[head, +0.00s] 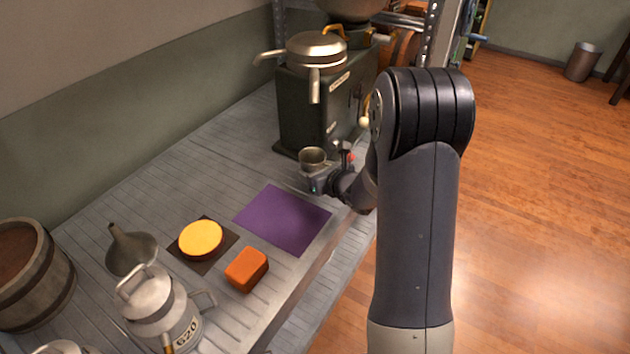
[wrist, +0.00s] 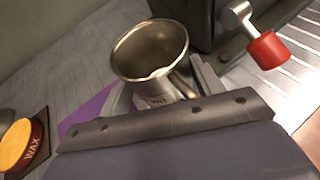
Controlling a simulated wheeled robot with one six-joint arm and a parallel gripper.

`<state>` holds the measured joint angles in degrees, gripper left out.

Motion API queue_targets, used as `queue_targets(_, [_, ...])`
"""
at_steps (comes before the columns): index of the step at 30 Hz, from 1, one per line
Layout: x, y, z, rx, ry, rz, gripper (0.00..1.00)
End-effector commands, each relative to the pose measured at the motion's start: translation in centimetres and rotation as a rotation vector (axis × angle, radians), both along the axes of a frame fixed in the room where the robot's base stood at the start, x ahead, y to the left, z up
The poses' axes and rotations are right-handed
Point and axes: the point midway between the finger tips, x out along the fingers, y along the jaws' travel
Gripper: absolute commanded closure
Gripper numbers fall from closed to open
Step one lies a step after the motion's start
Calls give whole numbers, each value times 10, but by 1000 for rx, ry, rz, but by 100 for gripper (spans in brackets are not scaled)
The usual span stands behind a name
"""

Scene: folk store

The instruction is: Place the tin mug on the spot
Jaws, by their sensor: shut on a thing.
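The tin mug (head: 312,157) is a small metal cup, upright with its open mouth facing up. In the wrist view the mug (wrist: 150,52) sits between the fingers of my gripper (wrist: 160,95). My gripper (head: 318,181) is shut on it, beside the dark machine at the counter's right side. The mug's lower part is hidden by my gripper, so I cannot tell whether it touches the counter. A flat purple square (head: 283,219) lies on the counter, nearer and left of my gripper. It is bare. Part of it shows in the wrist view (wrist: 92,108).
The dark green machine (head: 305,108) stands just behind the mug, with a red-tipped lever (wrist: 268,50) close by. A yellow wax tin (head: 200,239) on a dark square, an orange block (head: 247,270), a funnel (head: 131,250), a milk can (head: 158,303) and a barrel (head: 32,272) stand left.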

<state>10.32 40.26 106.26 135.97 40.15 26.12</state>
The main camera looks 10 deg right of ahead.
Motion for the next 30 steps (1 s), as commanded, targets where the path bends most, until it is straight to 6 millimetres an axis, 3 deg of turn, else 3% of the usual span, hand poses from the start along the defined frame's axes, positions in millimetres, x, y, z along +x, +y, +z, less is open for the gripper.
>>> queue_targets(8, [0, 0, -34, 1, 2, -1, 64])
queue_targets(20, [0, 0, -39, 0, 0, 0, 64])
queue_targets(21, [0, 0, -39, 0, 1, 0, 37])
queue_targets(30, [0, 0, -38, 0, 1, 0, 16])
